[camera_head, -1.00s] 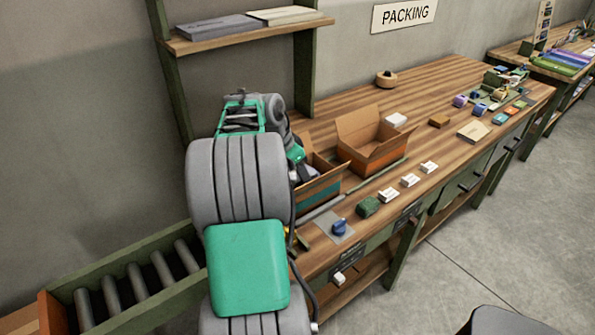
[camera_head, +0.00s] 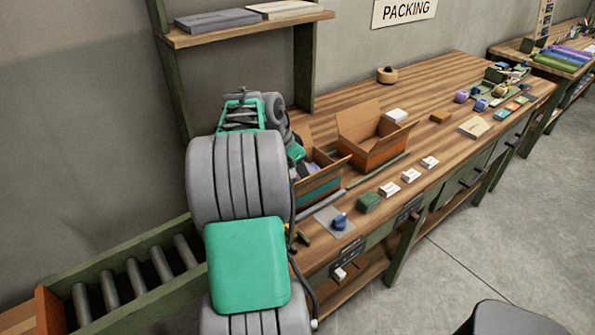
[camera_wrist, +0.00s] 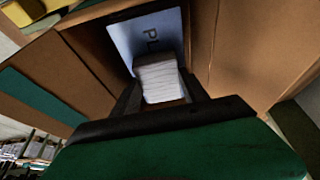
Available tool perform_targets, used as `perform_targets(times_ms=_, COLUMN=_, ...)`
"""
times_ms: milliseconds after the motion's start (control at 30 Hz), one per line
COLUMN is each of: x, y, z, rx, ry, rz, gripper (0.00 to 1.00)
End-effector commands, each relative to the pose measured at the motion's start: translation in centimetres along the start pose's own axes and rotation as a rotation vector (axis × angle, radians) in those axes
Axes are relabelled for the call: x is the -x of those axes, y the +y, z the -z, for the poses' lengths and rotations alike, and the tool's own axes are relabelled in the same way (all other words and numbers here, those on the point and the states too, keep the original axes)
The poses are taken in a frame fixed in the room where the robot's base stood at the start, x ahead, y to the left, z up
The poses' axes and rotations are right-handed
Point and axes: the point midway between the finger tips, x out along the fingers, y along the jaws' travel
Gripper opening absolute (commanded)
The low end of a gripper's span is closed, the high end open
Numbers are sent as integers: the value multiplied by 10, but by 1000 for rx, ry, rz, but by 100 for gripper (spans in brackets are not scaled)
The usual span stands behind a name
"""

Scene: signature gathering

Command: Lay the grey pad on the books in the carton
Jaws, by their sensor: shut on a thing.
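A brown carton with a teal band (camera_head: 319,187) stands open on the bench beside my arm. My gripper (camera_wrist: 158,95) reaches into it and is shut on a pale, layered block (camera_wrist: 160,82); I cannot tell whether this is the grey pad or a book. Beneath the block, a pale blue book cover with dark letters (camera_wrist: 145,33) lies in the carton. Brown carton walls (camera_wrist: 245,45) surround it. In the head view my arm hides the gripper and most of the carton's inside. A flat dark grey slab (camera_head: 217,20) lies on the wall shelf.
A second open carton (camera_head: 371,150) stands right of the first. A pale slab (camera_head: 291,10) lies on the shelf. A green bundle (camera_head: 369,202), small white boxes (camera_head: 389,189) and a blue item on a grey square (camera_head: 340,221) lie along the front edge. The bench's back middle is mostly clear.

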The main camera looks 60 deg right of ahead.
Motion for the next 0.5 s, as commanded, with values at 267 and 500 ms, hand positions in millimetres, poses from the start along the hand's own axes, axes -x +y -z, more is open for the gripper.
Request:
perform_targets(times_ms=267, x=-3, y=0, z=-1, rx=0, ry=0, rz=0, gripper=62)
perform_targets(times_ms=500, x=-3, y=0, z=-1, rx=0, ry=0, rz=0, gripper=77)
